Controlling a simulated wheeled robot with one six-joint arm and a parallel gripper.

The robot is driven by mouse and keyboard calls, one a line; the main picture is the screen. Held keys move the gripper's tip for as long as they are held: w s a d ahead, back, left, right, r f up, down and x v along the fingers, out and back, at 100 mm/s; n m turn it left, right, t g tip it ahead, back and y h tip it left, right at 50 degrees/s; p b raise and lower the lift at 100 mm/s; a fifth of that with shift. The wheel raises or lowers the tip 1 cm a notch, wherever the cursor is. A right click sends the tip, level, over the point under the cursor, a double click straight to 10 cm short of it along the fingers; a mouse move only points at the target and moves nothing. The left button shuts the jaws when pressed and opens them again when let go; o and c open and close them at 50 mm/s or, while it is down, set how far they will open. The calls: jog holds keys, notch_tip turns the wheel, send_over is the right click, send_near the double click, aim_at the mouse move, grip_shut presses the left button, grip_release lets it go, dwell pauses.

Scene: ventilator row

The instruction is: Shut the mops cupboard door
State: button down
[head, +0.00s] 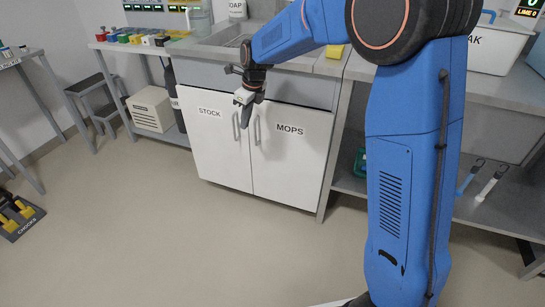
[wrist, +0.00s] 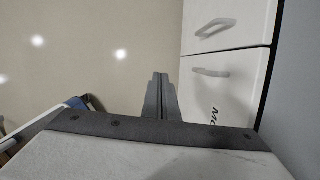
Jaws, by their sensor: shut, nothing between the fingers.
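The mops cupboard door (head: 290,155) is the white right-hand door under the sink counter, labelled MOPS, with a grey bar handle (head: 257,131) near its left edge. It looks flush or nearly flush with the stock door (head: 212,140); I cannot tell whether a small gap is left. In the wrist view the mops door (wrist: 225,95) lies to the right of the fingers, with its handle (wrist: 211,72) clear of them. My gripper (head: 243,120) is shut and empty, pointing down in front of the doors' upper part, near the two handles. It also shows in the wrist view (wrist: 160,80).
The sink counter (head: 285,62) is above the doors. An open shelf unit (head: 350,185) stands to the right, partly behind my arm. A beige box (head: 151,108) and a step stool (head: 92,100) are at left. The floor (head: 170,235) in front is clear.

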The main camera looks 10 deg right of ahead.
jog(key=s+d+n, duration=0.1)
jog(key=s+d, duration=0.2)
jog(key=s, duration=0.8)
jog(key=s+d, duration=0.4)
jog(key=s, duration=0.6)
jog(key=s+d+r+n+t+h, duration=0.1)
jog(key=s+d+r+n, duration=0.2)
jog(key=s+d+n, duration=0.7)
jog(key=s+d+r+n+t+h, duration=0.1)
jog(key=s+d+r+n+t, duration=0.1)
jog(key=s+d+n, duration=0.8)
jog(key=shift+s+r+n, duration=0.6)
jog(key=shift+s+n, duration=1.4)
jog(key=shift+n, duration=0.1)
